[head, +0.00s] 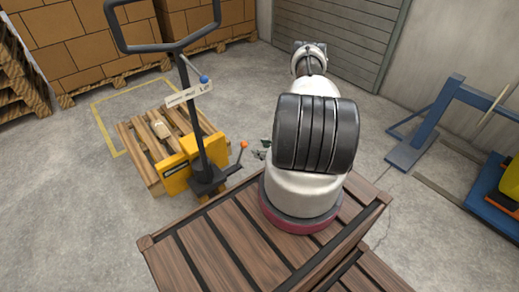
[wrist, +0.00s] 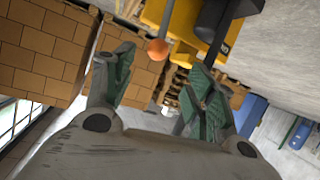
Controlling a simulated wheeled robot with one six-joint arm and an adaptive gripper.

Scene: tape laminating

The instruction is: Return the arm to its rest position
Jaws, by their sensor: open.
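My arm (head: 304,190), white with a black ribbed section, stands on the brown slatted wooden deck and looks folded up. My gripper (wrist: 158,75) has its two green-padded fingers spread apart in the wrist view, with nothing held between them. In the head view only a small part of my gripper (head: 263,149) shows at the left of the arm; the rest is hidden behind the black section. The orange knob (wrist: 157,49) of the pallet jack appears between and beyond the fingers in the wrist view, apart from them as far as I can tell.
A yellow pallet jack (head: 176,177) with a dark upright handle stands left of my arm, at a wooden pallet (head: 147,178). Stacked cartons (head: 80,42) are at the back left. A blue metal frame (head: 409,152) stands at the right. The concrete floor behind my arm is clear.

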